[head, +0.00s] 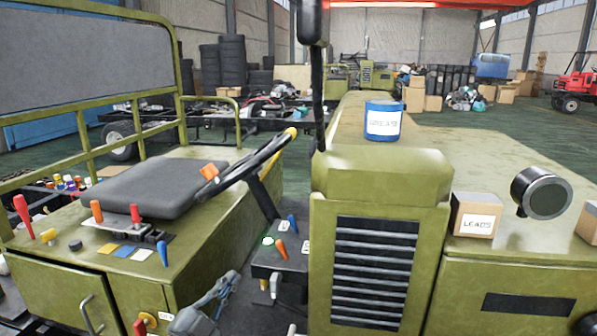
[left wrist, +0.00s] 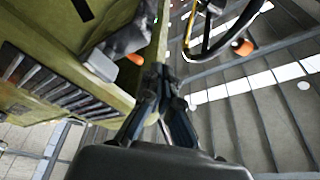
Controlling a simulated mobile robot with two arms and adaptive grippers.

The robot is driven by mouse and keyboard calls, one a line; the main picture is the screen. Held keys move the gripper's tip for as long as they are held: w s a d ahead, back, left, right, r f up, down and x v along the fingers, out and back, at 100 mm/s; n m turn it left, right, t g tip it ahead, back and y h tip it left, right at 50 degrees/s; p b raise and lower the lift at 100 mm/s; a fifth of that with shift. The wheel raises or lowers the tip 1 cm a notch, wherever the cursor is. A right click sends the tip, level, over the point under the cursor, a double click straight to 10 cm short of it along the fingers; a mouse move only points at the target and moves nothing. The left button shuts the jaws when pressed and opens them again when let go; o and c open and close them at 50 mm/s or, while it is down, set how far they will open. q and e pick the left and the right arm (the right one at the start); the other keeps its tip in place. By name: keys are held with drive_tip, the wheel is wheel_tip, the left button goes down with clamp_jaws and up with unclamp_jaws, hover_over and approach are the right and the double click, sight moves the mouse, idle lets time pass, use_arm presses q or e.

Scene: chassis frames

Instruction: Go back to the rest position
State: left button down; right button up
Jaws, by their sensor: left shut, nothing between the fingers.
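My left gripper (head: 229,281) shows at the bottom of the head view, low in the gap between the seat box and the grille of a green vehicle. Its fingers are shut and empty, pointing up and to the right. In the left wrist view the two dark fingers (left wrist: 160,78) come together at their tips, with nothing between them. A green panel and part of the steering wheel (left wrist: 222,30) show beyond them. My right gripper is not in view.
The steering wheel (head: 250,160) and a small lever console (head: 278,262) are close by. The seat (head: 152,187) stands left. A blue grease can (head: 383,120), a leads box (head: 474,215) and a round lamp (head: 541,193) are on the green bodywork.

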use_arm(q)
drive_tip(key=s+a+f+n+g+y, duration=0.3)
drive_tip(key=s+f+n+y, duration=0.25)
drive_tip(key=f, duration=0.25)
drive_tip(key=s+a+f+n+g+y, duration=0.3)
drive_tip(key=s+f+n+y, duration=0.15)
drive_tip(key=s+f, duration=0.35)
drive_tip(key=s+f+n+g, duration=0.1)
drive_tip(key=s+f+g, duration=0.2)
drive_tip(key=s, duration=0.4)
drive_tip(key=s+f+n+g+h, duration=0.1)
drive_tip(key=s+f+g, duration=0.2)
drive_tip(key=s, duration=0.4)
drive_tip(key=s+f+n+g, duration=0.1)
drive_tip(key=s+f+g, duration=0.2)
drive_tip(key=s, duration=0.3)
wheel_tip(320, 180, down, 26)
drive_tip(key=s+g, duration=0.1)
drive_tip(key=s, duration=0.1)
drive_tip(key=s+a+f+g+b, duration=0.1)
drive_tip(key=s+a+f, duration=0.2)
drive_tip(key=s+f, duration=1.3)
drive_tip(key=shift+s+a+f+m+g, duration=0.15)
drive_tip(key=shift+s+f+m+g, duration=0.2)
drive_tip(key=shift+f, duration=0.25)
